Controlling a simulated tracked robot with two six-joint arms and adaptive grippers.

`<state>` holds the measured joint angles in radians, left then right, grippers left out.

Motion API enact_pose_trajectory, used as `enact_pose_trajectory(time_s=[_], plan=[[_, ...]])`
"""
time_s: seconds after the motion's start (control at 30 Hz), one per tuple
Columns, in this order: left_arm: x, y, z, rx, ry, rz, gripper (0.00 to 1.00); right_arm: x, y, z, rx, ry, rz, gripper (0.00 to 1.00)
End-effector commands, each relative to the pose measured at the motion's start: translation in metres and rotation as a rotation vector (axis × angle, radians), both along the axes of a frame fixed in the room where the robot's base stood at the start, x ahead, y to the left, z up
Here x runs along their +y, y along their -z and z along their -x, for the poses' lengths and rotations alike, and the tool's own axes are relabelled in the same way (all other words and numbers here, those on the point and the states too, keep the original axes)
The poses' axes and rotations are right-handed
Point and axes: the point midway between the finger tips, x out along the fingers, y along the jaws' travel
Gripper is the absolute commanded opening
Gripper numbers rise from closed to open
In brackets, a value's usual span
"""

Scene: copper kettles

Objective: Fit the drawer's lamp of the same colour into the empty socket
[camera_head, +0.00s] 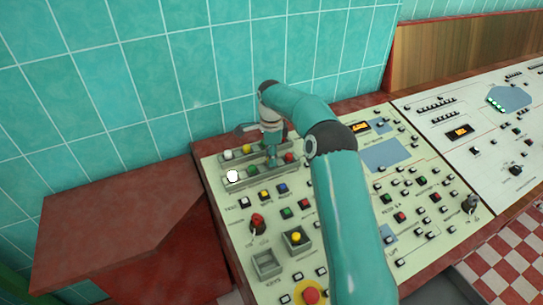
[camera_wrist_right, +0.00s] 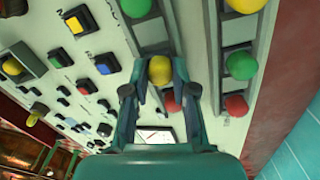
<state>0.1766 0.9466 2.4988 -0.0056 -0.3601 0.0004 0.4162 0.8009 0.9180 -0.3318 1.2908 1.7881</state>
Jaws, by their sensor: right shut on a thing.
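My right gripper (camera_head: 272,157) is over the nearer lamp row on the cream panel. In the right wrist view its fingers (camera_wrist_right: 160,82) are shut on a yellow lamp (camera_wrist_right: 160,69). The lamp is over the grey strip, between a green lamp (camera_wrist_right: 135,7) and a red lamp (camera_wrist_right: 170,102); I cannot tell whether it is seated. The nearer row also shows a white lamp (camera_head: 232,176), a green lamp (camera_head: 252,170) and a red lamp (camera_head: 289,157). The socket under the held lamp is hidden. I cannot make out a drawer. My left gripper is not in view.
The farther row holds a white lamp (camera_head: 228,154), a yellow lamp (camera_head: 247,148) and others partly hidden by my arm. Two grey square trays, one bare (camera_head: 267,264), one holding a yellow piece (camera_head: 296,237), are at the front left. A red mushroom button (camera_head: 311,296) is nearby.

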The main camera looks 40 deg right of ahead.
Motion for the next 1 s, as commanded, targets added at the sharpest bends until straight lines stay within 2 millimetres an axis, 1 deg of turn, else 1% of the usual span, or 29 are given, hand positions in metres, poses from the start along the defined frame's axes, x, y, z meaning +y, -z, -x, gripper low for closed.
enact_pose_trajectory(time_s=[0.77,0.8,0.93,0.97,1.0], plan=[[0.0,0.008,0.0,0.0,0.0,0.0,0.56,0.0,0.013,0.0,0.001,0.0,-0.001,0.04],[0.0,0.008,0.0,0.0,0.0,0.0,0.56,0.0,0.012,0.0,0.001,0.0,-0.001,0.29],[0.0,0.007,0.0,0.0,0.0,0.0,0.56,0.0,0.012,0.0,0.0,0.0,0.0,0.51],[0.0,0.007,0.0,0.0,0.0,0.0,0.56,0.0,0.012,0.0,0.0,0.0,0.0,0.55],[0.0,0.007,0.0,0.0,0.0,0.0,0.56,0.0,0.012,0.0,0.0,0.0,0.0,0.55]])
